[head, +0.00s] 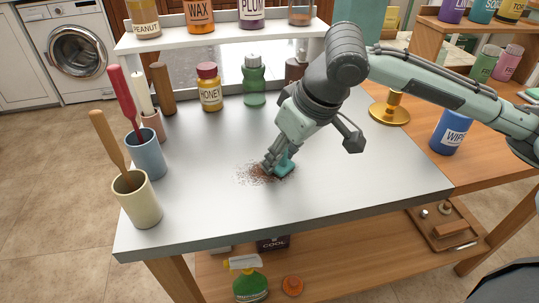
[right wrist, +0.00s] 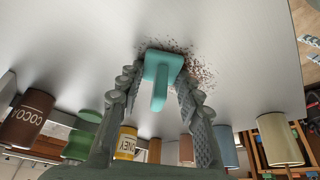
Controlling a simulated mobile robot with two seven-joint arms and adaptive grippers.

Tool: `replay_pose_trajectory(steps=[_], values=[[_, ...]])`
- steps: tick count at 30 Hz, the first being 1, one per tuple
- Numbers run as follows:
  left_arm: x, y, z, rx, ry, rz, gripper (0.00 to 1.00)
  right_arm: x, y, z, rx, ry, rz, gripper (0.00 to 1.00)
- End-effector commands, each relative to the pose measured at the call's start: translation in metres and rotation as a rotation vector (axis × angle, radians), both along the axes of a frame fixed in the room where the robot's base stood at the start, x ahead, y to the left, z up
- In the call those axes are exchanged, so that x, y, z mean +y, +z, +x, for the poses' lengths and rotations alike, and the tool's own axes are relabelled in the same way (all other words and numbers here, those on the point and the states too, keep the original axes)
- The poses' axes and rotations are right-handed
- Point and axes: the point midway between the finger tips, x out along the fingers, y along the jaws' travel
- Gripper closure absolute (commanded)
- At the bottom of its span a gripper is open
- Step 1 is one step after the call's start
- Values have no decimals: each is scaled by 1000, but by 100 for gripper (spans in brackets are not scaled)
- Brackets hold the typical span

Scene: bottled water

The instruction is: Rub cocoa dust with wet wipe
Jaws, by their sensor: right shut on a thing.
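The cocoa dust (head: 252,175) is a patch of brown specks on the grey worktop (head: 345,190), near its middle. It also shows in the right wrist view (right wrist: 200,72), around the far end of the wipe. My right gripper (head: 276,165) is shut on the teal wet wipe (head: 285,165), low over the right side of the dust. In the right wrist view the wipe (right wrist: 161,72) sits between the two fingers, a flat pad with a raised tab. It appears to touch the worktop. Some dust is hidden under the wipe and fingers. My left gripper is out of view.
A cream cup (head: 138,205) and blue cup (head: 147,158) with handled tools stand at the left. A honey jar (head: 210,90), green bottle (head: 254,85) and brown cocoa container (right wrist: 28,115) stand at the back. A blue wipes tub (head: 450,132) and gold stand (head: 390,110) are right.

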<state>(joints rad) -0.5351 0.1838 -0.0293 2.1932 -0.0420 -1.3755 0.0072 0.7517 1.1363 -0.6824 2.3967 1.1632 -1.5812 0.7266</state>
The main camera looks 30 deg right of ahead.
Motion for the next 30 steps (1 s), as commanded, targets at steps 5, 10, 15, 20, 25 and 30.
replay_pose_trajectory(steps=[5, 10, 15, 20, 25, 30], values=[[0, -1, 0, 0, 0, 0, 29, -16, -4, -5, 12, -5, -11, 84], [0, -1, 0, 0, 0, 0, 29, -27, -3, -8, 12, -4, -10, 84], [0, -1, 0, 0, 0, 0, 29, -31, -3, -10, 11, -2, -9, 84], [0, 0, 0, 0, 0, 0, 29, -31, -2, -13, 9, 0, -9, 84], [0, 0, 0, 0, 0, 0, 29, -28, 0, -18, 8, 2, -6, 84], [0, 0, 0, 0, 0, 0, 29, -18, 1, -16, 5, 4, 0, 84]])
